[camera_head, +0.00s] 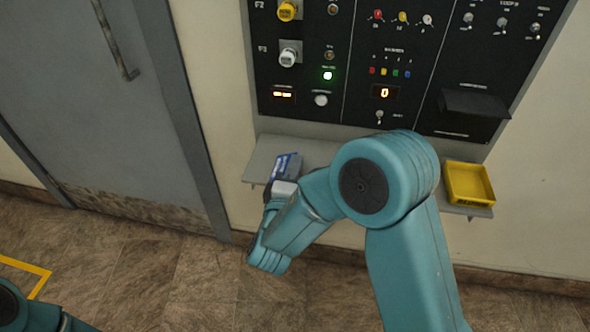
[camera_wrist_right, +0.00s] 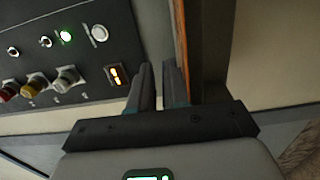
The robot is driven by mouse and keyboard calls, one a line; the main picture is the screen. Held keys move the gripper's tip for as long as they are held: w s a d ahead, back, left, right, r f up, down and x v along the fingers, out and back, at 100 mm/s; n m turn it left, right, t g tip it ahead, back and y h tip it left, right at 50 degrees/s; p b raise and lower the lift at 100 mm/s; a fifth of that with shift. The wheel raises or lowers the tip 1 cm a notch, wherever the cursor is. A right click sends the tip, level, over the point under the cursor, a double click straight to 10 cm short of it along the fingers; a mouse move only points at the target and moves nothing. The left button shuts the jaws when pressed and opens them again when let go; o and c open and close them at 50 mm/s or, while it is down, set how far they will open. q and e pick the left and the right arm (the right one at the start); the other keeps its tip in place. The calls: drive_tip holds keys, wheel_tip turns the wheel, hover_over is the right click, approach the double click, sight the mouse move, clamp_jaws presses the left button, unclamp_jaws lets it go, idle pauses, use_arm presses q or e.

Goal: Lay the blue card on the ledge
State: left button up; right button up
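The blue card (camera_head: 281,163) is at the left part of the grey ledge (camera_head: 262,160) in the head view, at the tip of my right gripper (camera_head: 287,175). In the right wrist view the two fingers of this gripper (camera_wrist_right: 158,82) stand a little apart, and I see no card in the narrow gap between them. The card looks low over or on the ledge; I cannot tell if it touches it. My right arm hides the middle of the ledge. My left gripper is not in view.
A yellow tray (camera_head: 468,184) stands at the right end of the ledge. The black control panel (camera_head: 402,60) with knobs and lights rises above the ledge, with a dark jutting hood (camera_head: 475,103) at its right. A grey door (camera_head: 90,110) is at left.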

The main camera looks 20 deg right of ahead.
drive_tip(key=shift+f, duration=0.4)
drive_tip(key=shift+r+p, duration=0.3)
drive_tip(key=shift+p, duration=0.15)
drive_tip(key=shift+r+p, duration=0.5)
drive_tip(key=shift+p, duration=0.3)
drive_tip(key=b+v, duration=0.1)
drive_tip(key=v, duration=1.1)
drive_tip(key=shift+b, duration=0.4)
drive_tip(key=shift+w+a+r, duration=0.1)
